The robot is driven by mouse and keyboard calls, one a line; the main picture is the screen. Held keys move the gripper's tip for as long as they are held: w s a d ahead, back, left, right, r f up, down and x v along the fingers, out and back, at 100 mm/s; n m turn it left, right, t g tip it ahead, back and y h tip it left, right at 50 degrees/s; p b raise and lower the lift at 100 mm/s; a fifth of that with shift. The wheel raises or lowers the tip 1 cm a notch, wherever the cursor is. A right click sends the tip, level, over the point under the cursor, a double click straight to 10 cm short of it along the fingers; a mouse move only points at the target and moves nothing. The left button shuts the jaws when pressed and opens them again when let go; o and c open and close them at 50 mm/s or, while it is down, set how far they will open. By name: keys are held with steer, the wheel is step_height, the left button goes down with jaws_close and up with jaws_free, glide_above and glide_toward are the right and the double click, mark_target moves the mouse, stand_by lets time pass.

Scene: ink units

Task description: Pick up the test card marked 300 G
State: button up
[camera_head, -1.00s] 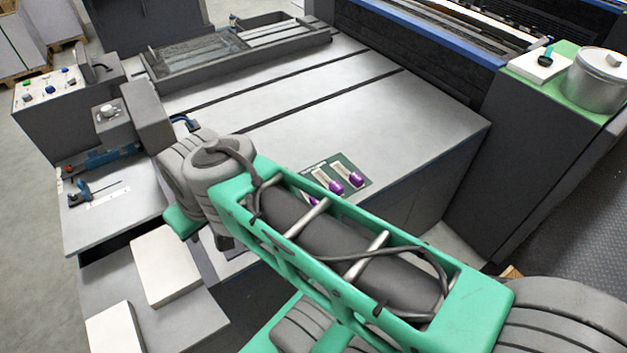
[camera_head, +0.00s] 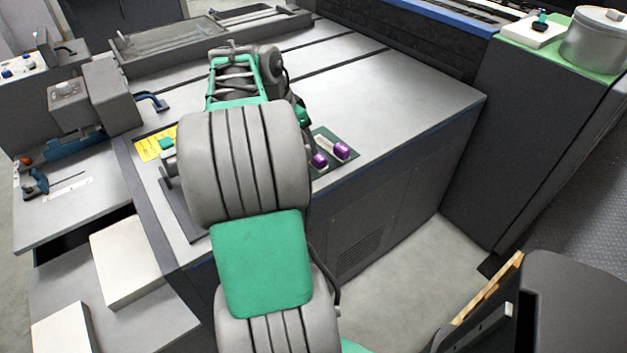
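I cannot make out a card marked 300 G; no such marking is readable. My arm rises through the middle of the view and covers part of the grey table (camera_head: 400,88). My gripper is not clearly seen; the arm's end lies behind my large grey joint and green forearm, over the table. Two purple-handled tools, one on the right (camera_head: 342,151) and one on the left (camera_head: 319,160), lie on a dark green mat (camera_head: 325,136) right of my arm. A yellow label (camera_head: 148,147) shows left of my arm.
White blocks (camera_head: 120,262) sit on the lower grey shelf at the left. A control box (camera_head: 75,105) stands at the table's left. A metal pot (camera_head: 597,42) and a white pad (camera_head: 530,34) rest on the green-topped cabinet at the right. The table's right part is clear.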

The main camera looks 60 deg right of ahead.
mark_target(317, 156)
steer(key=shift+s+d+f+m, duration=0.6)
steer(key=shift+s+d+f, duration=0.45)
steer(key=shift+f, duration=0.1)
steer(key=x, duration=0.6)
steer(key=shift+w+d, duration=0.1)
steer(key=shift+c, duration=0.4)
jaws_close()
